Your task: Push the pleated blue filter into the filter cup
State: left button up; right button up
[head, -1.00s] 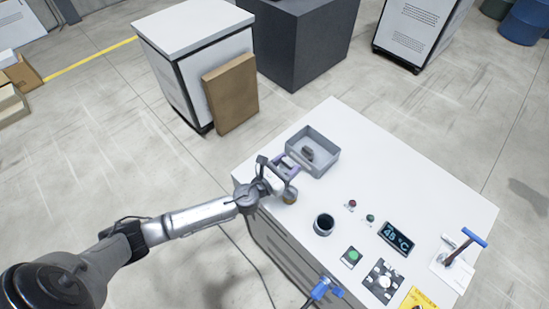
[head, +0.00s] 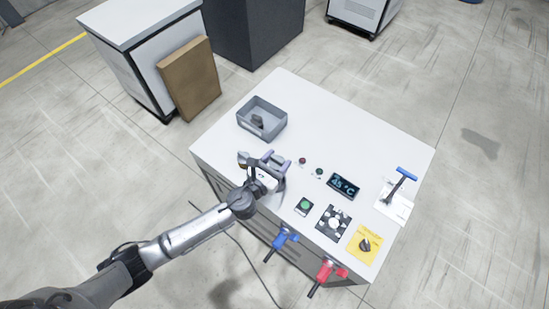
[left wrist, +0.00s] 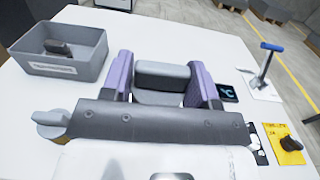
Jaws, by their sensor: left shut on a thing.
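My left gripper (head: 275,165) has purple fingers and stands over the left front of the white table, around where the dark round cup stood earlier. In the left wrist view the gripper (left wrist: 161,82) is shut on a dark grey, rounded thing (left wrist: 162,75). I cannot tell whether this is the cup or another part. The cup is otherwise hidden behind the gripper. I make out no blue pleats in either view. A round piece with a raised grip (head: 242,158) sits left of the gripper; it also shows in the left wrist view (left wrist: 50,123). My right gripper is not in view.
A grey tray (head: 281,123) holding a dark part stands behind the gripper. Buttons, a temperature display (head: 343,186), a blue-handled tool (head: 405,174) and a yellow knob panel (head: 370,236) lie to the right. Blue and red valves (head: 327,272) stick out in front.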

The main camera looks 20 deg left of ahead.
aim_at(277, 166)
pick_arm(q)
jog(key=shift+s+d, duration=0.1)
jog(key=shift+d, duration=0.1)
jog(key=shift+a+r, duration=0.1)
jog(key=shift+a, duration=0.2)
jog(key=shift+d, duration=0.1)
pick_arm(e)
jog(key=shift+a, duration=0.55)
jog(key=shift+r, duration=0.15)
pick_arm(q)
notch_tip(277, 166, down, 3)
jog(key=b, duration=0.2)
jog(key=shift+b, duration=0.3)
notch_tip(277, 166, down, 3)
jog(key=shift+r+b, duration=0.2)
jog(key=shift+b, duration=0.85)
jog(key=shift+f, duration=0.15)
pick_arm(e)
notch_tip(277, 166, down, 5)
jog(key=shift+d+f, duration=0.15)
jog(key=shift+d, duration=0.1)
